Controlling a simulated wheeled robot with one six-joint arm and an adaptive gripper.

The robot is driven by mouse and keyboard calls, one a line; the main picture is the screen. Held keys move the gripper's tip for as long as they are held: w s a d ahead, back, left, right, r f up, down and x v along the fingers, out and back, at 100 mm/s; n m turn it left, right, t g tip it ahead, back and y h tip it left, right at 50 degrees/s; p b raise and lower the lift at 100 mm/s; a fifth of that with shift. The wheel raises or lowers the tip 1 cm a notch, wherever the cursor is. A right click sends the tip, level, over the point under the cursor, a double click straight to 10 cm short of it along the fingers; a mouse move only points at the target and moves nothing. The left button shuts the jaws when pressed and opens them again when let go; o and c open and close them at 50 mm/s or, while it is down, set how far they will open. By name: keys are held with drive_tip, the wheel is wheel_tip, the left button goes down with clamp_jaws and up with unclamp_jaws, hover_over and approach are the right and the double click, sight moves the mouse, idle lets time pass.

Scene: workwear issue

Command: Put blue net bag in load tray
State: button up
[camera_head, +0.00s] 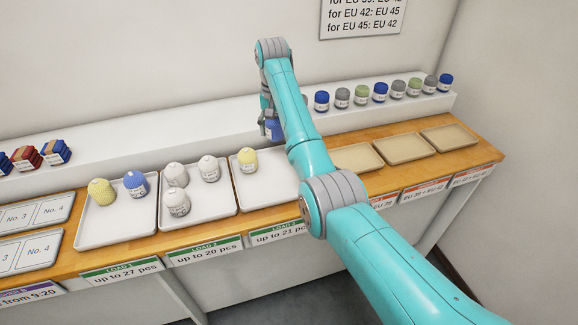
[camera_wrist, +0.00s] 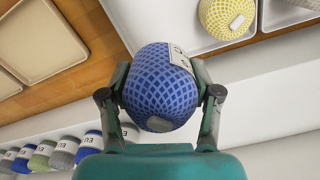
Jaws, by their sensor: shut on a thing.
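My gripper (camera_wrist: 161,92) is shut on a blue net bag (camera_wrist: 160,85) with a white label, seen close up in the wrist view. In the head view the held bag (camera_head: 273,129) shows partly beside my arm, in front of the raised white shelf. The white LOAD 1 tray (camera_head: 118,225) holds a yellow bag and a blue bag (camera_head: 135,183).
A row of blue, grey and green bags (camera_head: 380,92) stands on the shelf (camera_head: 190,125). Beige trays (camera_head: 403,147) on the right look empty. Stacked red and blue packs (camera_head: 55,152) and numbered panels (camera_head: 45,212) are at left. Free room shows in the third white tray.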

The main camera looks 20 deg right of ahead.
sight(279, 163)
drive_tip(key=shift+s+d+f, duration=0.15)
drive_tip(key=shift+d, duration=0.05)
drive_tip(key=shift+s+d+f+m, duration=0.1)
drive_tip(key=shift+f+m, duration=0.15)
drive_tip(key=shift+m, duration=0.05)
wheel_tip(279, 163, down, 9)
drive_tip(key=shift+f, duration=0.2)
drive_tip(key=o, duration=1.2)
drive_tip(key=shift+f, duration=0.15)
drive_tip(key=shift+c, duration=0.2)
wheel_tip(279, 163, up, 12)
drive_tip(key=shift+r, duration=0.2)
